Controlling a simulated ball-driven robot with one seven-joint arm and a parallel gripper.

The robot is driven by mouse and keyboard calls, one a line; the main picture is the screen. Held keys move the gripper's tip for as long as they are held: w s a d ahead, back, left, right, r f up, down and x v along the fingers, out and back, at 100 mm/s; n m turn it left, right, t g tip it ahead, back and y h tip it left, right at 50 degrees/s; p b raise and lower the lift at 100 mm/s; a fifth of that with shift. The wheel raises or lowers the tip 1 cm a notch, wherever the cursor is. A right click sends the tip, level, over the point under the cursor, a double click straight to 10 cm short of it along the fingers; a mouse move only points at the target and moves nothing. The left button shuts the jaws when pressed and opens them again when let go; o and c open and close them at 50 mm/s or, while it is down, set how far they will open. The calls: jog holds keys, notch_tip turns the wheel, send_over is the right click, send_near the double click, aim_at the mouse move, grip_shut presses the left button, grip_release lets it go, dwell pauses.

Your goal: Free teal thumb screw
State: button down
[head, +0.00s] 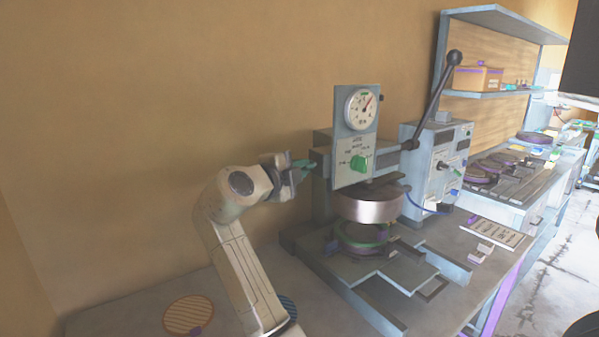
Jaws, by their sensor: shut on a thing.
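My gripper (291,172) is at the left side of the plate press (322,207), level with the lower part of its gauge panel. It is shut on a small teal piece that sticks out toward the press, which looks like the teal thumb screw (305,164). The screw lies between the gripper and the press's left side. I cannot tell whether it still sits in the press. The fingertips are small and partly merged with the screw in this view.
The press has a dial gauge (361,108), a green knob (358,163), a long lever (432,98) and a round metal head (371,205) above a green-ringed plate (361,237). A control box (437,165) stands to its right. A striped round disc (188,315) lies at the front left.

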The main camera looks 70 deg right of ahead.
jog(key=shift+w+d+f+n+g+y+p, duration=0.2)
jog(key=shift+n+g+y+p, duration=0.85)
jog(key=shift+n+g+p, duration=2.1)
jog(key=shift+w+d+r+n+g+y+p, duration=0.2)
jog(key=shift+n+g+y+p, duration=1.1)
jog(key=shift+n, duration=3.7)
jog(key=shift+w+d+f+n+g+y+p, duration=0.2)
jog(key=shift+n+g+y+p, duration=0.85)
jog(key=shift+n+p, duration=2.45)
jog(key=shift+w+a+n+g+h+b, duration=0.15)
jog(key=shift+n+g+h+b, duration=0.15)
jog(key=shift+n+b, duration=0.35)
jog(key=c, duration=1.2)
grip_release()
jog(key=shift+w, duration=0.1)
